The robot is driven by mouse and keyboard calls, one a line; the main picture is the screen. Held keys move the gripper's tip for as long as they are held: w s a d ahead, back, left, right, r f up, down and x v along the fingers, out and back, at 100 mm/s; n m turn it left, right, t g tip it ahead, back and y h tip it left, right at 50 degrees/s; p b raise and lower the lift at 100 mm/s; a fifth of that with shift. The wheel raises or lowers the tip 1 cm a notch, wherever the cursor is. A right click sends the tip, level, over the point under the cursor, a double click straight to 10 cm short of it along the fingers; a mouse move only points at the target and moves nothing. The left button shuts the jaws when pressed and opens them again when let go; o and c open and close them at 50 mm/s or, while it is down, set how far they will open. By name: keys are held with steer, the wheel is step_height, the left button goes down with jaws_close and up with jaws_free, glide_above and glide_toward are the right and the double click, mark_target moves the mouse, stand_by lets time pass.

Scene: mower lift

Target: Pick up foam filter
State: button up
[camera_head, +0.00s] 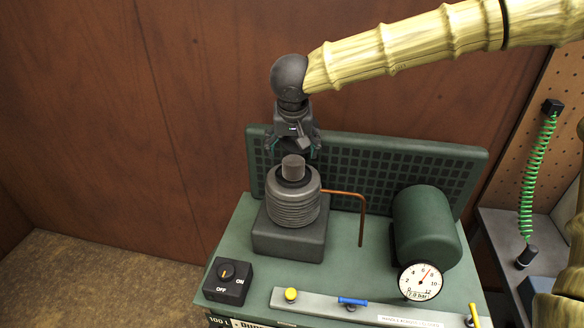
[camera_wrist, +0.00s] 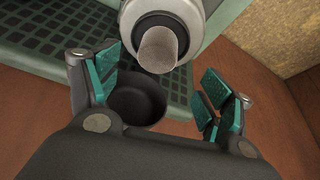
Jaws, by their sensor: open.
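The foam filter (camera_head: 293,167) is a short grey cylinder. It stands upright in the dark round seat on top of the ribbed pump head (camera_head: 293,207). In the wrist view, the filter (camera_wrist: 158,50) shows pale and speckled at upper centre, with a light ring around its base. My gripper (camera_head: 295,150) points down just above the filter, with its fingers spread. In the wrist view, the teal-padded fingers of my gripper (camera_wrist: 160,92) are wide apart with the filter beyond the gap between them. I see no contact with the filter.
A green grid panel (camera_head: 400,165) stands close behind the pump head. A copper pipe (camera_head: 361,215) runs to its right, beside a green motor housing (camera_head: 427,228) and a gauge (camera_head: 420,281). A dark round cup shape (camera_wrist: 137,101) shows between the fingers; I cannot tell what it is.

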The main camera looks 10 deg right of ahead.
mark_target(293, 162)
steer(key=x, duration=0.3)
steer(key=shift+w+d+f, duration=0.1)
steer(key=shift+w+d, duration=0.05)
steer(key=shift+d, duration=0.1)
steer(key=shift+f+p, duration=0.45)
steer(key=shift+p, duration=0.05)
steer(key=shift+p+x, duration=0.75)
steer(key=shift+x, duration=1.55)
steer(key=shift+c, duration=0.3)
steer(key=c, duration=1)
